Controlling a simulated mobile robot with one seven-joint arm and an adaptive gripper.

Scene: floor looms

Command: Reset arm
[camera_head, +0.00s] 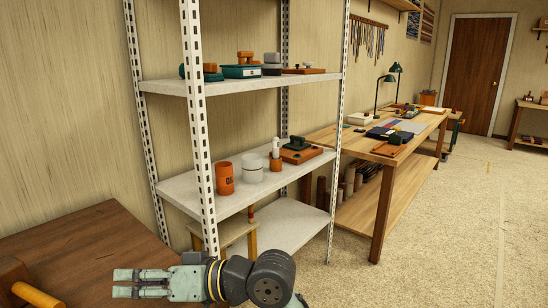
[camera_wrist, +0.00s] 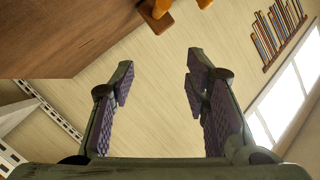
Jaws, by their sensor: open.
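My gripper (camera_head: 127,283) shows at the bottom of the head view, pointing left, low in front of the metal shelf and beside the dark brown table. In the wrist view my gripper (camera_wrist: 160,80) has its two fingers wide apart with nothing between them. The wrist view looks past the fingers at the bare wall and is turned on its side. My forearm runs off to the right in the head view.
A metal shelf (camera_head: 285,218) holds an orange cup (camera_head: 225,178), a white jar (camera_head: 252,168) and small tools. A brown table (camera_head: 85,240) stands at left, with an orange-yellow object (camera_head: 37,295). A workbench (camera_head: 345,140) stands behind. The floor (camera_head: 440,220) at right is clear.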

